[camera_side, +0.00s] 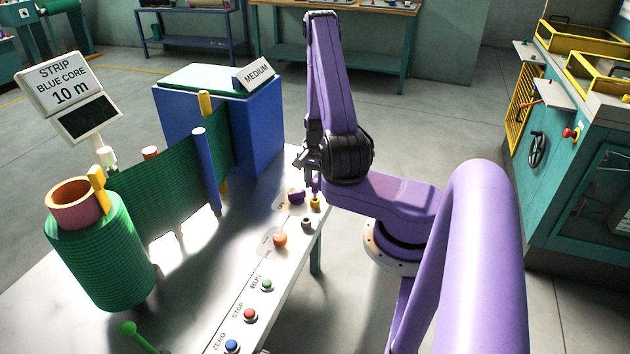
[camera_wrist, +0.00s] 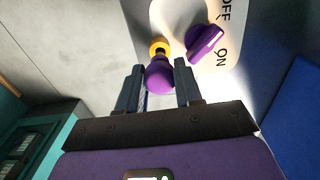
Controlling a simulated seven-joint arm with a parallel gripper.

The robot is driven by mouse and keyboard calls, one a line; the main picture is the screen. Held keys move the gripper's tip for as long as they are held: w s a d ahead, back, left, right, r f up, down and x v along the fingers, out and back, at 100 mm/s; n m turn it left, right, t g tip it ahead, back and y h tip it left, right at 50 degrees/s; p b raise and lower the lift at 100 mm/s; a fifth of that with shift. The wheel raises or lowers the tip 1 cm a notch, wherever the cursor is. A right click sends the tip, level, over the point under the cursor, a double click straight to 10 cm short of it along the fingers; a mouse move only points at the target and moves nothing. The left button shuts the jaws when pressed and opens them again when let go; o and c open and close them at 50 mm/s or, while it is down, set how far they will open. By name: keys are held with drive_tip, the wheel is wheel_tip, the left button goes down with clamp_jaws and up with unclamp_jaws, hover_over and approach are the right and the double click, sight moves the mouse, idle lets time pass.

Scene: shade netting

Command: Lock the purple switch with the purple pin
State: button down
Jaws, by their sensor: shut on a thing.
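My gripper (camera_wrist: 158,80) points down at the far right end of the table's control strip; in the side view it (camera_side: 312,180) is above the panel edge. It is shut on the purple pin (camera_wrist: 158,77), whose round head sits between the fingers. The yellow collar (camera_wrist: 160,46) is just beyond the pin; in the side view the collar (camera_side: 315,203) stands directly below my gripper. I cannot tell whether the pin's tip is inside it. The purple switch (camera_wrist: 204,41) is beside the collar, near the OFF and ON labels; it also shows in the side view (camera_side: 296,196).
A blue box (camera_side: 262,125) stands behind the switch. Green netting (camera_side: 160,195) stretches from a roll past a blue post (camera_side: 206,170).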

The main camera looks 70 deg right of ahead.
sight(315, 188)
drive_tip(key=shift+f, duration=1.6)
idle(1.0)
drive_tip(key=c, duration=0.7)
unclamp_jaws()
wheel_tip(315, 188, up, 17)
drive_tip(key=shift+r, duration=0.2)
drive_tip(key=shift+w, duration=0.1)
